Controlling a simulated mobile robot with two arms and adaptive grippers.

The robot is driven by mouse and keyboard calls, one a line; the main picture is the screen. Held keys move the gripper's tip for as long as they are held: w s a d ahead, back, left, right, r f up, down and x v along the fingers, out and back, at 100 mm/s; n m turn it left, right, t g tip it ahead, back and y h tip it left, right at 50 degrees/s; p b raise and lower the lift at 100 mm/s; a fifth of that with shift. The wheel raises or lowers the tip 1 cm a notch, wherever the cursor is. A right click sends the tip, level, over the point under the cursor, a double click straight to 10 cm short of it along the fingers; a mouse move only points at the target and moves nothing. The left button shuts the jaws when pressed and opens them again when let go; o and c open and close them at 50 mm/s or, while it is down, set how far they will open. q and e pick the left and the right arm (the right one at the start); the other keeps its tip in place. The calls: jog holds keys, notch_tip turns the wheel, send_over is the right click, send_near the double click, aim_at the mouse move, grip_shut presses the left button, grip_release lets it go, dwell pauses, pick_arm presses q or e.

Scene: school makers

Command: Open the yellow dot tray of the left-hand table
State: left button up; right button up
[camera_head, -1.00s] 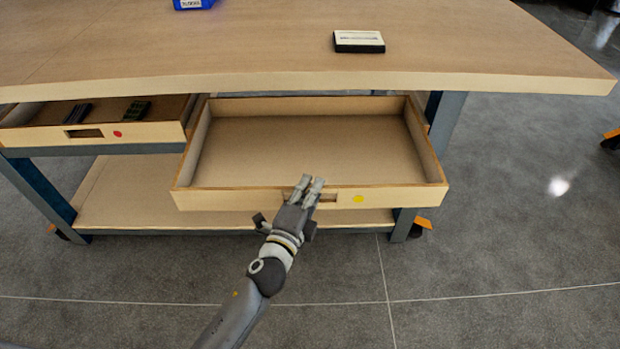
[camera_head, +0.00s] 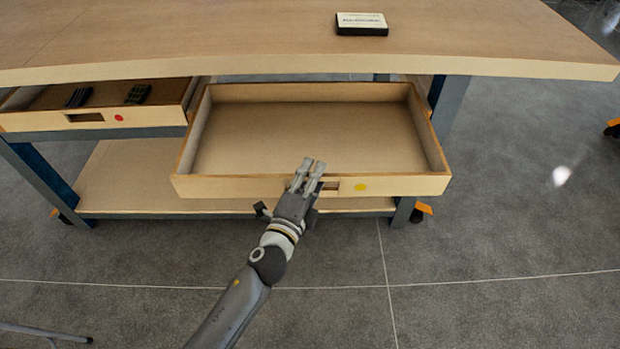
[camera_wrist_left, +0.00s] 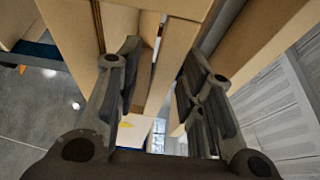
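The yellow dot tray (camera_head: 230,188) is a wooden drawer pulled far out from under the wooden table (camera_head: 250,68). It is empty, and its front carries a yellow dot (camera_head: 361,187) beside a handle slot (camera_head: 331,186). My left gripper (camera_head: 312,165) is at the tray's front, just left of the dot, its fingertips overlapping the top edge and partly covering the slot. In the left wrist view, my left gripper (camera_wrist_left: 160,65) has its fingers apart, with the tray's front panel (camera_wrist_left: 171,62) showing between them. Contact cannot be told. My right gripper is not in view.
A red dot tray (camera_head: 40,121) with dark items hangs partly open to the left. A small black-and-white box (camera_head: 361,23) lies on the tabletop. A lower shelf (camera_head: 125,180) runs beneath the trays.

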pick_arm(q)
jog(key=v, duration=1.2)
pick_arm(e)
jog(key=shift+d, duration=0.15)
